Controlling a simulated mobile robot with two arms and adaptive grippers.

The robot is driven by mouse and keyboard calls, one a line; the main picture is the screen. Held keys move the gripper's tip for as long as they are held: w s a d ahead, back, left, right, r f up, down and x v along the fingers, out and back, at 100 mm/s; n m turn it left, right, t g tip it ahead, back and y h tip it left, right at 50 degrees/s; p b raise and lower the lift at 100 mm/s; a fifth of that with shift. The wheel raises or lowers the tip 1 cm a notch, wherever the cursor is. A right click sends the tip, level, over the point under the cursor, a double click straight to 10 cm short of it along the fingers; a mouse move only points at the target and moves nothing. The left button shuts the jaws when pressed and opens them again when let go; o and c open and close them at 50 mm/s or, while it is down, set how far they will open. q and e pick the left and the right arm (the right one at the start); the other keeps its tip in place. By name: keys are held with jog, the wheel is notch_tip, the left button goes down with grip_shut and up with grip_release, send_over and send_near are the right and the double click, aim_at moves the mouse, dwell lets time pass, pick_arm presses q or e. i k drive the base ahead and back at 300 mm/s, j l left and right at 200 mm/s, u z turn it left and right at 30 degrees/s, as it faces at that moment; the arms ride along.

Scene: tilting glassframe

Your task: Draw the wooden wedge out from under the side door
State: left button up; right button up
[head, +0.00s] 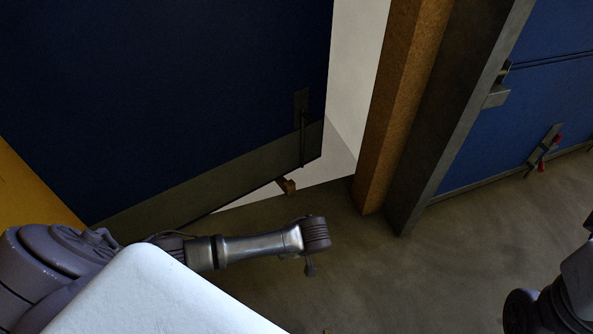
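The side door (180,90) is a dark blue panel with a grey kick plate along its bottom edge. It stands ajar, with a bright gap to its right. The small brown wooden wedge (287,186) sits at the door's bottom edge near its free corner, partly hidden under the door. My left arm reaches in from the left, and its wrist end is in front of the wedge and apart from it. My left gripper (310,268) shows only as a small dark part below the wrist; its fingers cannot be made out. My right gripper is not visible; only part of my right arm shows at the lower right.
A brown post (402,100) and a dark grey frame (455,110) stand right of the gap. Another blue panel (500,140) with red-handled hardware (545,148) is further right. A yellow surface (25,195) is at the left. The brown floor (420,275) is clear in the middle.

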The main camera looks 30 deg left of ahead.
aim_at(288, 187)
jog(key=i+j, duration=0.7)
jog(key=i, duration=0.2)
